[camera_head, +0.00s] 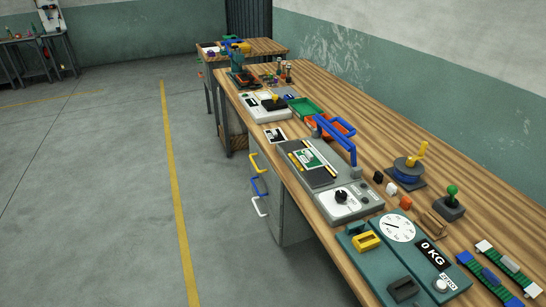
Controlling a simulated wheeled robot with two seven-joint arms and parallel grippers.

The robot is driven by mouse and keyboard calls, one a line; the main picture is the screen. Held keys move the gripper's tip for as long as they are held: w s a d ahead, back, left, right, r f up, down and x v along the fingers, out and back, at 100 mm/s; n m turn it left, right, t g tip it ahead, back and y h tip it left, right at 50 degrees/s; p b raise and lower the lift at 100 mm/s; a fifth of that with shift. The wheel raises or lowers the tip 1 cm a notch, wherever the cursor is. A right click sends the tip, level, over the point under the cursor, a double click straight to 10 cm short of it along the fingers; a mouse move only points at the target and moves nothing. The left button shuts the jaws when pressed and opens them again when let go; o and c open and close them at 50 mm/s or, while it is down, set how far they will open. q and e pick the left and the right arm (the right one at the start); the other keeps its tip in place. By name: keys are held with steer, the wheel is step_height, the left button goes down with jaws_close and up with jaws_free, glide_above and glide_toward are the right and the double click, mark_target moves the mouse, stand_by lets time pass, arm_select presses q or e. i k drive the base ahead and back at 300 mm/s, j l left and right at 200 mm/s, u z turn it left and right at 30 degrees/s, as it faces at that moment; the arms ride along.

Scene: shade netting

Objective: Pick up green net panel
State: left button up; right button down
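No part of either gripper shows in the head view. A small green and white panel with yellow strips beside it (311,158) lies on the dark plate of a grey machine (340,183) with a blue raised bar and a black knob. Two dark green banded strips with white and blue ends (512,265) lie at the table's lower right. A green tray (304,107) sits farther back beside an orange one. I cannot tell by sight which of the green pieces is the net panel.
The long wooden workbench (370,125) runs along the right wall. A teal scale (395,252) with a dial and "0 KG" display stands at the near end. Open floor (95,195) lies left.

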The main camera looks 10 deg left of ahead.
mark_target(309, 158)
steer(key=i+j+z, duration=0.1)
steer(key=z, duration=0.3)
steer(key=i+j+z, duration=0.1)
steer(key=z, duration=0.3)
steer(key=j+z, duration=0.25)
steer(key=z, duration=0.15)
steer(key=j+z, duration=0.2)
steer(key=z, duration=0.15)
steer(key=i+j, duration=0.05)
